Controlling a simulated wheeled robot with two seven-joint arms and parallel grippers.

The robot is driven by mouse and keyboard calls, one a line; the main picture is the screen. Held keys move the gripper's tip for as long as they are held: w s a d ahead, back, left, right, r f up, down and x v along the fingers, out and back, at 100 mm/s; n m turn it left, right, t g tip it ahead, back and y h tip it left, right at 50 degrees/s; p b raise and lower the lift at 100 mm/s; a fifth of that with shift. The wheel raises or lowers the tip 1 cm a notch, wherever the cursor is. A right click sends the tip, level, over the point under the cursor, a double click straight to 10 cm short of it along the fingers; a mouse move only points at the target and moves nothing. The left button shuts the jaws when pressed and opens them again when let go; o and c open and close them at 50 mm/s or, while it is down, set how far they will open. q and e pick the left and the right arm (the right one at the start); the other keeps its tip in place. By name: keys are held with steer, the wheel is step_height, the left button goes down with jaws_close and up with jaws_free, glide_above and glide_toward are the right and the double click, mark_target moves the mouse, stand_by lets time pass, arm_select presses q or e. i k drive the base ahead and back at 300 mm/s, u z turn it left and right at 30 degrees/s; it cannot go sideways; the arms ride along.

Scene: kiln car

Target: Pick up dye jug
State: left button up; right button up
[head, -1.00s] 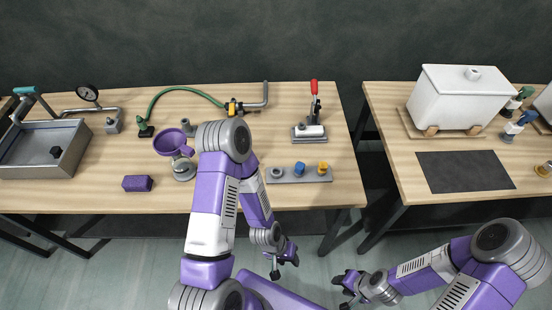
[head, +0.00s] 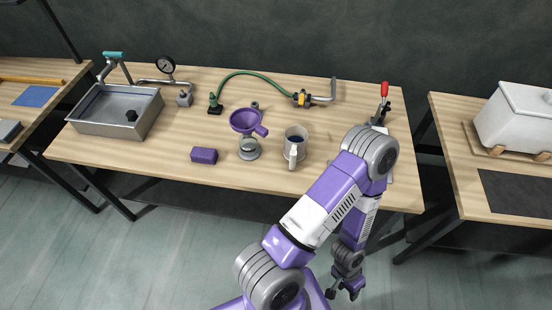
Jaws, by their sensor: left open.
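The dye jug is most likely the pale grey jug (head: 296,144) in the head view, with dark content inside and a handle on its near side. It stands upright on the wooden table (head: 120,158), right of the purple funnel (head: 246,120). My left gripper (head: 344,292) is open and empty. It hangs low in front of the table's near edge, below and to the right of the jug, well apart from it. My left arm covers the table's right part. My right gripper is out of view.
The funnel sits over a small clear vessel (head: 249,150). A purple block (head: 204,155) lies left of it. A metal sink (head: 118,110) stands at the left, and a green hose (head: 250,73) runs behind. A red-handled clamp (head: 383,100) stands at the back right. Bare wood lies before the jug.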

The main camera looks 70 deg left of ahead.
mark_target(296, 137)
steer(key=k, duration=0.6)
steer(key=u, duration=1.3)
steer(key=i, duration=0.5)
steer(key=u, duration=0.05)
